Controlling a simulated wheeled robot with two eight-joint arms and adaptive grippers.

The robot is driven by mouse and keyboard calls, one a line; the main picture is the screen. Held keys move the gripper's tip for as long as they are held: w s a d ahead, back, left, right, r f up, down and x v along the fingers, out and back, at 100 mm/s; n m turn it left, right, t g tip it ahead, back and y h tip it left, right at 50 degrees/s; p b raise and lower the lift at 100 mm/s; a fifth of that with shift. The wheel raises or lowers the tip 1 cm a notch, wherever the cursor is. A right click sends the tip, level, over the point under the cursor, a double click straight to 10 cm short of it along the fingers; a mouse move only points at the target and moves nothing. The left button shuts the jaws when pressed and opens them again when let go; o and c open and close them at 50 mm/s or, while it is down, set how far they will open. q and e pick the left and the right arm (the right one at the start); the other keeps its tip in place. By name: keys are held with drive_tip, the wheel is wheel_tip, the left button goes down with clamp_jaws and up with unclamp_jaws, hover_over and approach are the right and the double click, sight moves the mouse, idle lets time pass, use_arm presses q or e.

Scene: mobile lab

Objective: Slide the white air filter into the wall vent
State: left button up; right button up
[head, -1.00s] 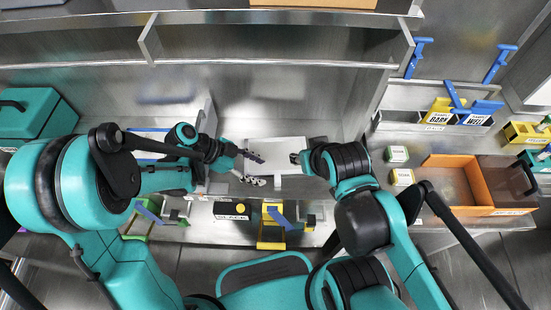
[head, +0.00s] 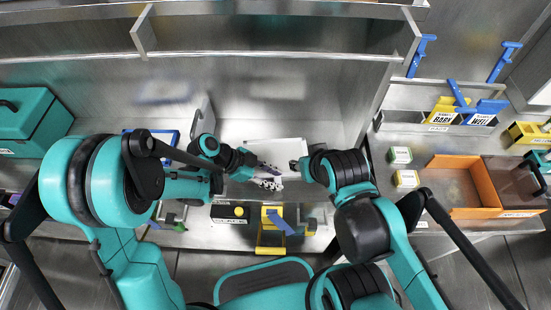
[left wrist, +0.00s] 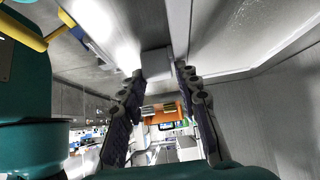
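A flat white panel (head: 272,150), which looks like the air filter, lies in the middle of the head view. My left gripper (head: 271,176) is at its lower left edge. In the left wrist view the two fingers of my left gripper (left wrist: 160,72) stand apart with a gap between them, so it is open. A pale flat surface (left wrist: 245,35) runs along the right of that view, close to the right finger; I cannot tell if they touch. My right gripper (head: 296,165) is at the panel's right edge, mostly hidden behind its wrist. I cannot make out the wall vent.
A metal shelf rail (head: 250,55) crosses the back. A black-fronted holder (head: 229,212) and a yellow holder (head: 270,240) stand in front of the panel. A teal case (head: 30,120) is at left.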

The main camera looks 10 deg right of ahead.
use_arm(q)
clamp_jaws()
